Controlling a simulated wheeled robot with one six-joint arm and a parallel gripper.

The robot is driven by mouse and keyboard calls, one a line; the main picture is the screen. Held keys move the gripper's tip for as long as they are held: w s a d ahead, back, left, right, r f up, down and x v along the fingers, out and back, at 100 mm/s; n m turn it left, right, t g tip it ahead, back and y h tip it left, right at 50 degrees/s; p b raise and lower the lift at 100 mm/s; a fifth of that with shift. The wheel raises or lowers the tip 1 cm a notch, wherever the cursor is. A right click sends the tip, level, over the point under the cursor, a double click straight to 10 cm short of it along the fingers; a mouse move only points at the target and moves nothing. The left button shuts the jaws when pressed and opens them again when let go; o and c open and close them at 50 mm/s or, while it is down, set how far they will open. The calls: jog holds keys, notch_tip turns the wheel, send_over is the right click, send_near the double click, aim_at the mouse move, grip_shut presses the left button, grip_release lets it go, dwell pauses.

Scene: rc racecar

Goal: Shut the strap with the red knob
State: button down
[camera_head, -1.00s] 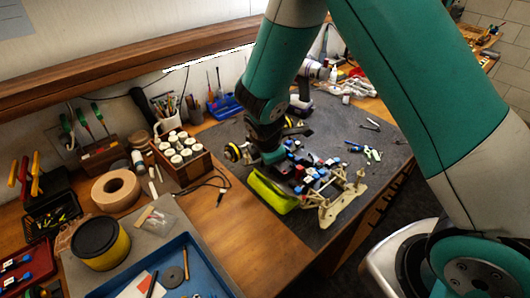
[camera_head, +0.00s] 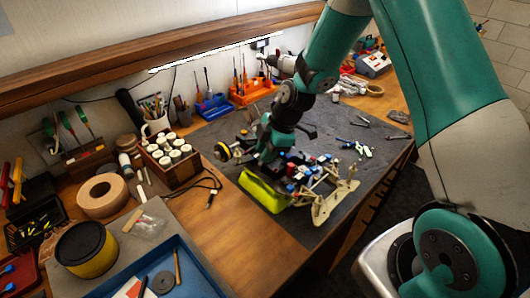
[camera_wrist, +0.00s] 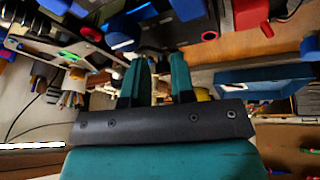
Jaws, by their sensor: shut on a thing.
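The RC car (camera_head: 335,200) stands on the dark mat, with pale plates, a yellow-green part (camera_head: 263,191) and several red and blue pieces on top. My gripper (camera_head: 268,158) reaches down to the car's far left part; its fingertips are hidden there. In the wrist view my gripper (camera_wrist: 157,62) shows two teal fingers a little apart, tips against the dark underside of a car part; the pinched piece is not clear. A red knob (camera_wrist: 267,29) shows at upper right and a blue knob (camera_wrist: 120,35) left of the fingers. I cannot make out the strap.
A wooden box of white-capped bottles (camera_head: 172,160), a tape roll (camera_head: 102,195) and a blue tray (camera_head: 185,255) stand left of the mat. Cables lie beside the bottles. Loose tools (camera_head: 358,147) lie right of the car. The mat's front edge is clear.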

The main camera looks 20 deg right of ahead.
jog(key=shift+s+f, duration=0.1)
jog(key=shift+s, duration=0.05)
jog(key=c, duration=1.1)
grip_release()
jog(key=b+v, duration=0.3)
jog(key=v, duration=1.4)
jog(key=shift+d+r, duration=0.15)
jog(key=shift+r, duration=0.1)
